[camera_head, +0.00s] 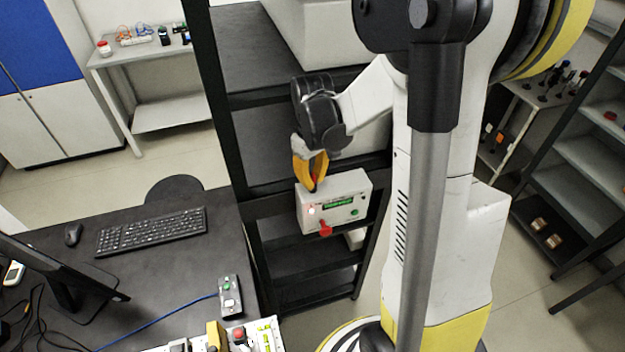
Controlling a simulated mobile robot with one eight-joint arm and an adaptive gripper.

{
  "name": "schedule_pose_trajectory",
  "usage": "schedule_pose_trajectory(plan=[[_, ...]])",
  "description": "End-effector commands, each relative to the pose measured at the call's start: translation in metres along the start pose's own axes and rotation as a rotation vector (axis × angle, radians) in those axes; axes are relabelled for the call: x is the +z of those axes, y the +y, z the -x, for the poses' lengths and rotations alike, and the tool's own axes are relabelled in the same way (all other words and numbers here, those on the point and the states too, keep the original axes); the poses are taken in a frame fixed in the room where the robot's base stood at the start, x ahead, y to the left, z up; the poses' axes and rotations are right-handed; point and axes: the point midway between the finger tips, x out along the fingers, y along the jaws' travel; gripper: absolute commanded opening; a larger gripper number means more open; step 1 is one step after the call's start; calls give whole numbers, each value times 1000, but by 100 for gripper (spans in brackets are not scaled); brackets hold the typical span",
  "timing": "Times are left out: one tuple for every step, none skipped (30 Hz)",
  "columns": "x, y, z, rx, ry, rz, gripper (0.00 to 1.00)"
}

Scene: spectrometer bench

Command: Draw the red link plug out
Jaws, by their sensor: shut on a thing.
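A pale instrument box (343,194) stands on the dark rack. The red part on the front is apart from my fingers.
The dark rack's upright (228,100) and shelves stand close around my arm. A desk (160,265) with a keyboard (152,232), mouse, monitor and a small control box (230,296) lies at left. Another shelf unit (590,160) stands at right.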

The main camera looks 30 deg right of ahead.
Motion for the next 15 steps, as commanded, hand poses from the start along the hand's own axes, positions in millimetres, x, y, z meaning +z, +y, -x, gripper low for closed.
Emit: schedule_pose_trajectory(plan=[[0, 0, 4, 0, 0, 0, 0], [0, 0, 5, 0, 0, 0, 0], [0, 0, 7, 0, 0, 0, 0], [0, 0, 8, 0, 0, 0, 0], [0, 0, 10, 0, 0, 0, 0], [0, 0, 11, 0, 0, 0, 0], [0, 0, 13, 0, 0, 0, 0], [0, 0, 14, 0, 0, 0, 0], [0, 0, 16, 0, 0, 0, 0], [0, 0, 17, 0, 0, 0, 0], [0, 0, 19, 0, 0, 0, 0], [0, 0, 20, 0, 0, 0, 0], [0, 0, 22, 0, 0, 0, 0], [0, 0, 23, 0, 0, 0, 0], [0, 0, 24, 0, 0, 0, 0]])
